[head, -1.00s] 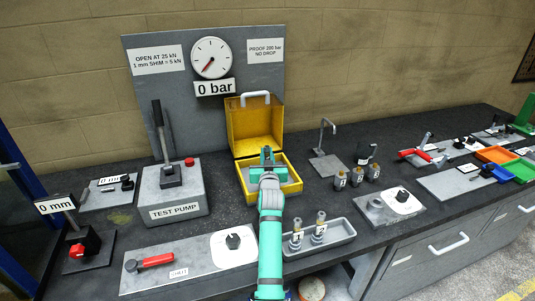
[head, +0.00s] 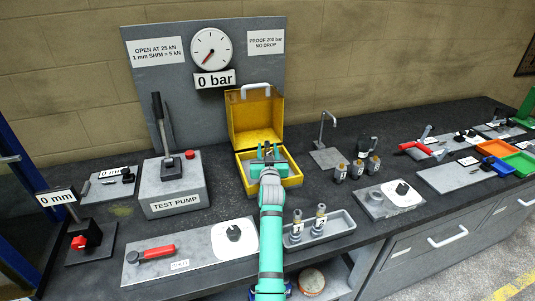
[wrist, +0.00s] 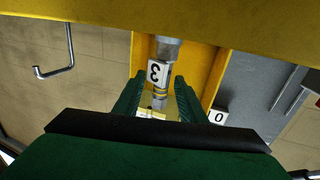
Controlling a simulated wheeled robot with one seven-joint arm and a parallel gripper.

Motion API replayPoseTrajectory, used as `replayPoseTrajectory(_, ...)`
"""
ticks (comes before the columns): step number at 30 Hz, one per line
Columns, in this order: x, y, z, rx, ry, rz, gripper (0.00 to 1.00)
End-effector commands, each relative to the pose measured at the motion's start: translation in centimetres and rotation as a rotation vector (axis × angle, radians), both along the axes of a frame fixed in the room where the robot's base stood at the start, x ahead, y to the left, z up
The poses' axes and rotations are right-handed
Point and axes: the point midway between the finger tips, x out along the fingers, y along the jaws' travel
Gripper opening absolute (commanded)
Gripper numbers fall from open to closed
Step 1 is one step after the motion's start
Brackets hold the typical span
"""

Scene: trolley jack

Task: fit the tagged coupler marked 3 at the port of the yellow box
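The coupler marked 3 (wrist: 159,74) shows in the wrist view with its white tag, a grey cylindrical part (wrist: 167,48) at its upper end and yellowish bands lower down. It lies in line between the two fingers of my gripper (wrist: 158,90), with a narrow gap seeming to show on each side, so the fingers look open around it. In the head view my gripper (head: 267,153) is at the open yellow box (head: 243,170), with a small brass-coloured part between its fingers. The port itself is hard to make out, so I cannot tell how the coupler sits in it.
Couplers marked 1 (head: 297,227) and 2 (head: 319,220) stand in a grey tray (head: 345,226) right of my arm. The test pump (head: 172,187) stands left of the box. The gauge (head: 210,49) above reads 0 bar. Several small tagged parts stand right of the box.

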Motion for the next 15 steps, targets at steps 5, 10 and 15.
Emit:
replayPoseTrajectory(5, -1.6, 0.1, -0.1, 0.0, 0.0, 0.002, 0.37)
replayPoseTrajectory(10, -4.4, -0.1, 0.0, 0.001, -0.002, 0.001, 0.37)
replayPoseTrajectory(15, -7.3, -0.2, 0.0, 0.001, -0.001, 0.0, 0.37)
